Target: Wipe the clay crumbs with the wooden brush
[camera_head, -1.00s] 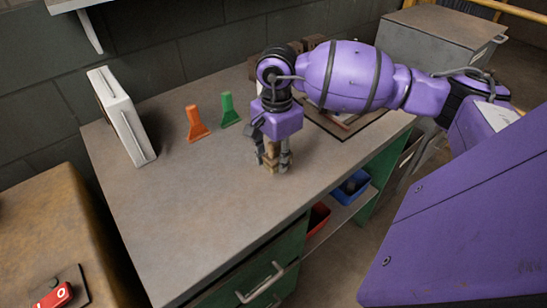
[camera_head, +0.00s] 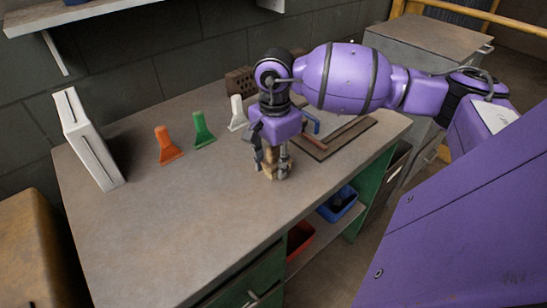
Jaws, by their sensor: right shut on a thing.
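My right gripper (camera_head: 272,165) is low over the middle of the workbench top (camera_head: 190,220). It is shut on the wooden brush (camera_head: 268,158), a light brown piece between its fingers, mostly hidden by them. The brush's lower end is at or just above the bench surface; I cannot tell if it touches. I cannot make out clay crumbs on the bench at this size. My left gripper is not in view.
An orange scraper (camera_head: 167,147), a green scraper (camera_head: 202,132) and a white one (camera_head: 237,114) stand along the back. A white upright case (camera_head: 88,142) stands at the left. The front left is clear.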

